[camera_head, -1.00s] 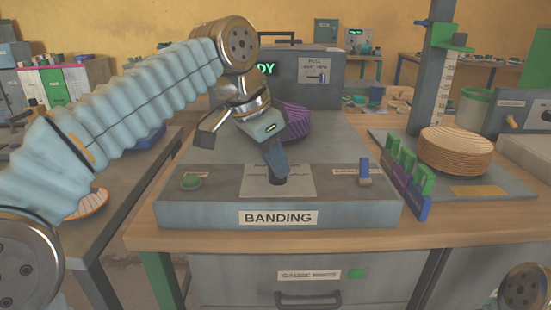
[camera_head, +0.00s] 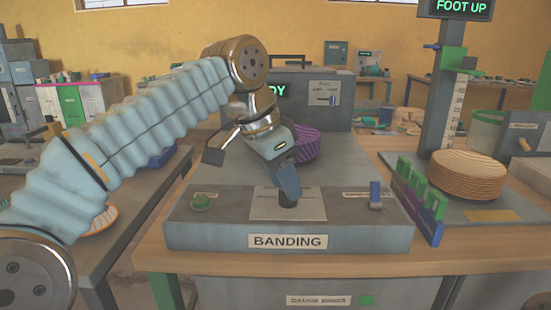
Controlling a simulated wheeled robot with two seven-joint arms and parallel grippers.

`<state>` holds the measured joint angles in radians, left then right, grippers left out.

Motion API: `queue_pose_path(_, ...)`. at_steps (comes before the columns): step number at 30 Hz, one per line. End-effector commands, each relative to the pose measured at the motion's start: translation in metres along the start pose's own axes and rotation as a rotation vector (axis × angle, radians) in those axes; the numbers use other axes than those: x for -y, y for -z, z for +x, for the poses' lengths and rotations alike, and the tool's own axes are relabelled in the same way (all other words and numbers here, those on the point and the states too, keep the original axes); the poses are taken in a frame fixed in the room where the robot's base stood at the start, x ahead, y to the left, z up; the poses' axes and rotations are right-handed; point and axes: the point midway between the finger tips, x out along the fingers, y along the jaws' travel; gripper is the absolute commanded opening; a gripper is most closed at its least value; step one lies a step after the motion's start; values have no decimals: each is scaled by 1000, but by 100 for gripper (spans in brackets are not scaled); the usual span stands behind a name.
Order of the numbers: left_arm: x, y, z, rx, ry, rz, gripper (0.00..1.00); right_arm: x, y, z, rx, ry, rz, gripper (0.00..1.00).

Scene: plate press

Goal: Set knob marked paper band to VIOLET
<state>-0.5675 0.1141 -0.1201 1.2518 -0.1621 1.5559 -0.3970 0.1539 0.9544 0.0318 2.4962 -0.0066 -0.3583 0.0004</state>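The banding machine's grey front panel (camera_head: 225,241) carries a BANDING label. A dark knob (camera_head: 288,202) stands at the middle of a pale printed card (camera_head: 262,208) on the panel's top. The card's print is too small to read, and the knob's pointer is hidden. My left gripper (camera_head: 289,186) reaches down from behind, with its blue-grey fingers at the top of the knob. The fingers overlap in this view and cover the knob's upper part, so I cannot tell whether they are closed on it. My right gripper is out of view.
A purple ribbed stack (camera_head: 307,142) lies behind my gripper. Green-topped blocks (camera_head: 421,195) and a round stack of plates (camera_head: 467,174) stand to the right.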

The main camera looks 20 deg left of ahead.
Motion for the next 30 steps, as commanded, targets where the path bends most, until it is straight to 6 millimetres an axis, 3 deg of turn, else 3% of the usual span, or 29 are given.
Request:
queue_pose_path(7,0,1,-56,-5,1,0,39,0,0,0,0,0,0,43)
queue_pose_path(13,1,1,-90,-2,1,1,39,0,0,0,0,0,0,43)
queue_pose_path(21,0,0,-108,2,-1,1,39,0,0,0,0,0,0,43)
queue_pose_path(30,0,0,-109,1,-1,1,39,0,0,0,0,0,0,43)
